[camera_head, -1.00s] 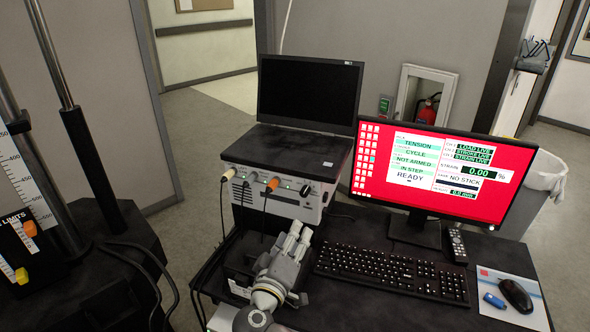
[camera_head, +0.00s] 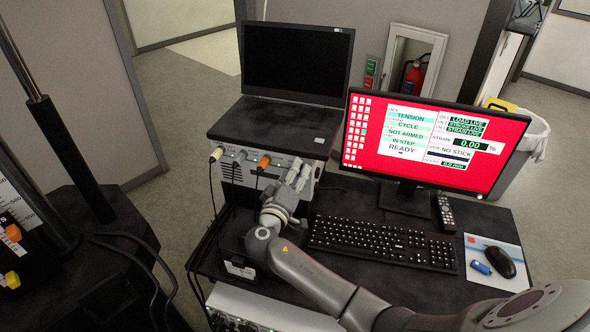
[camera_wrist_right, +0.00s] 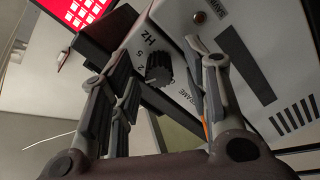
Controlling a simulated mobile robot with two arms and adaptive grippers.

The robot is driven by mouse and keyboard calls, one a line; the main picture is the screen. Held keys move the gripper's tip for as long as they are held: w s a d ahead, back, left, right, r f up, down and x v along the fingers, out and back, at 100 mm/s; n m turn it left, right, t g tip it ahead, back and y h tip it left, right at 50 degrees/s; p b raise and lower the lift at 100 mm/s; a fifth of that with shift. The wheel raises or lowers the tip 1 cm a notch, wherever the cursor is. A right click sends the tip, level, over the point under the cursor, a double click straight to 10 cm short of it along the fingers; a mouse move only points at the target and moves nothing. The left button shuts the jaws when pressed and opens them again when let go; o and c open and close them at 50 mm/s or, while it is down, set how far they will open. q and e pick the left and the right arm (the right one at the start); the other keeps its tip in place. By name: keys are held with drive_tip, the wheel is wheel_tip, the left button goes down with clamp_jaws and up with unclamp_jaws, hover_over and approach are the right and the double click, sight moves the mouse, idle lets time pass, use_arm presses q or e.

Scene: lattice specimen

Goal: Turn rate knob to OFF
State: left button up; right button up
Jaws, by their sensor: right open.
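The rate knob (camera_wrist_right: 158,68) is a dark, ridged round knob on the light front panel of the control box, beside the letters HZ. In the wrist view it shows between the fingers of my right gripper (camera_wrist_right: 165,62), with a gap on both sides. The fingers are open and pointed at the panel. In the head view my right gripper (camera_head: 298,174) is at the right end of the control box (camera_head: 238,172) front and hides the knob. I cannot tell the knob's pointer setting. My left gripper is not in view.
Cables plug into the box front, one with an orange plug (camera_head: 263,161). A laptop-like black screen (camera_head: 297,62) stands on the box. A red-screened monitor (camera_head: 425,140), keyboard (camera_head: 382,243) and mouse (camera_head: 499,262) are on the right of the desk. A dark test frame stands at the left.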

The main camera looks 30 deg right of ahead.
drive_tip(key=shift+w+d, duration=0.2)
drive_tip(key=shift+d, duration=0.05)
clamp_jaws()
drive_tip(key=shift+n, duration=0.3)
drive_tip(key=shift+n+p, duration=3.1)
drive_tip(key=shift+n, duration=5.6)
